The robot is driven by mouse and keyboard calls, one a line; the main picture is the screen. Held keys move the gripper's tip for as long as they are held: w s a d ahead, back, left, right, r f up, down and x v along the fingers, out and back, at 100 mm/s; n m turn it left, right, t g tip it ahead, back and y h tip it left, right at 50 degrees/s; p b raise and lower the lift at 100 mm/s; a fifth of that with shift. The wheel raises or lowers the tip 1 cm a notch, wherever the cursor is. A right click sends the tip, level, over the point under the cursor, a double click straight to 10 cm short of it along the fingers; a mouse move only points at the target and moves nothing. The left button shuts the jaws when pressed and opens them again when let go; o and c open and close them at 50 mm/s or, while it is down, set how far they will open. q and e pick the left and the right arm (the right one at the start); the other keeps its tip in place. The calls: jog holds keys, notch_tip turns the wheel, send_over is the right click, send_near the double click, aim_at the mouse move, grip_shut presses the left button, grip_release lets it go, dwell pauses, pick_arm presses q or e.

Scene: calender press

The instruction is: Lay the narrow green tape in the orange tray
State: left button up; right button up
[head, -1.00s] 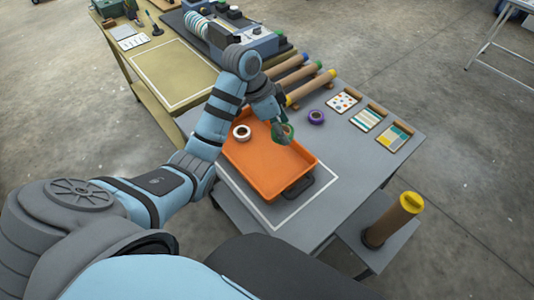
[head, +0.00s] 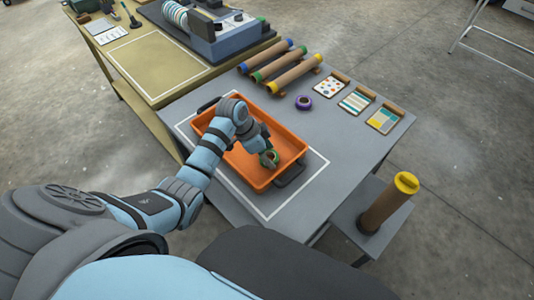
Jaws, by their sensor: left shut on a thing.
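The orange tray (head: 290,140) lies on the grey table inside a white outline. My left gripper (head: 267,155) is over the right part of the tray, low and close to its floor. It is shut on the green tape roll (head: 271,158), which is partly covered by the fingers. I cannot tell whether the roll touches the tray floor. The white tape roll seen in the tray earlier is hidden behind my left arm. My right gripper is not in view.
A purple tape roll (head: 304,102) stands on the table beyond the tray. Several cardboard tubes (head: 294,74) lie at the back, with patterned cards (head: 356,100) to their right. A yellow-capped tube (head: 387,202) stands on a side shelf. A press machine (head: 218,30) is on the far bench.

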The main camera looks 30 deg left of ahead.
pick_arm(q)
jog(key=o, duration=1)
jog(key=shift+f, duration=0.1)
jog(key=p+v, duration=0.2)
jog(key=v, duration=1)
jog(key=shift+w+r+p, duration=0.1)
jog(key=shift+r+p, duration=0.1)
jog(key=shift+p, duration=0.2)
